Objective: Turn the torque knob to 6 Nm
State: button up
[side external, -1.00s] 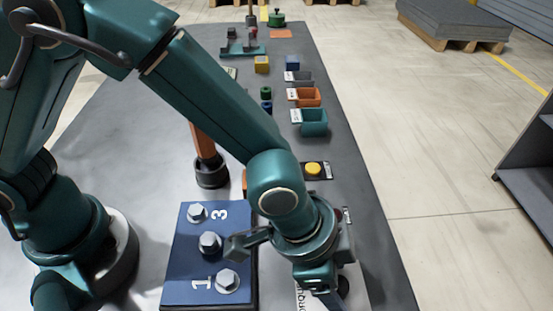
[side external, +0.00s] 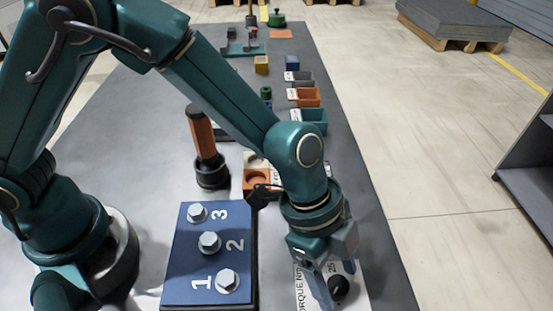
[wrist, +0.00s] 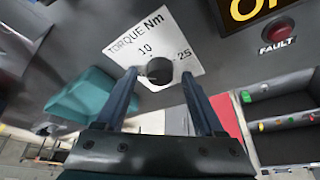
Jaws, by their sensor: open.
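The torque knob (side external: 338,288) is a dark round knob on a white torque panel (side external: 304,290) at the bottom of the side view. In the wrist view the knob (wrist: 159,71) sits in the middle of the panel (wrist: 126,48), which reads "TORQUE Nm" with 10 and 25 legible. My gripper (side external: 336,284) points down at the panel with its blue fingers open. In the wrist view the knob shows between the fingertips of my gripper (wrist: 160,76). I cannot tell whether the fingers touch it. The knob's pointer and the 6 mark cannot be made out.
A blue block with several numbered bolts (side external: 184,245) stands left of the panel. An orange-handled tool (side external: 203,133) stands upright behind it. Colored bins (side external: 315,122) lie farther back. A red FAULT button (wrist: 279,30) and a display (wrist: 246,10) are near the panel.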

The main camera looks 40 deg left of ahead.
jog(key=shift+w+r+m, duration=0.1)
jog(key=shift+m, duration=0.5)
jog(key=v, duration=0.4)
jog(key=shift+r, duration=0.25)
jog(key=w+a+r+n+t, duration=0.3)
jog(key=w+a+r, duration=0.2)
jog(key=a+r, duration=0.4)
jog(key=s+a+r+n+t+y, duration=0.1)
jog(key=s+a+r+n, duration=0.1)
jog(key=a, duration=0.4)
jog(key=s+a+r+n+t+y, duration=0.1)
jog(key=s+a+r+n+t, duration=0.1)
jog(key=a+n, duration=0.4)
jog(key=shift+s+a+r+n+y, duration=0.15)
jog(key=shift+s+r+n+y, duration=0.3)
jog(key=shift+s, duration=0.9)
jog(key=shift+r, duration=0.1)
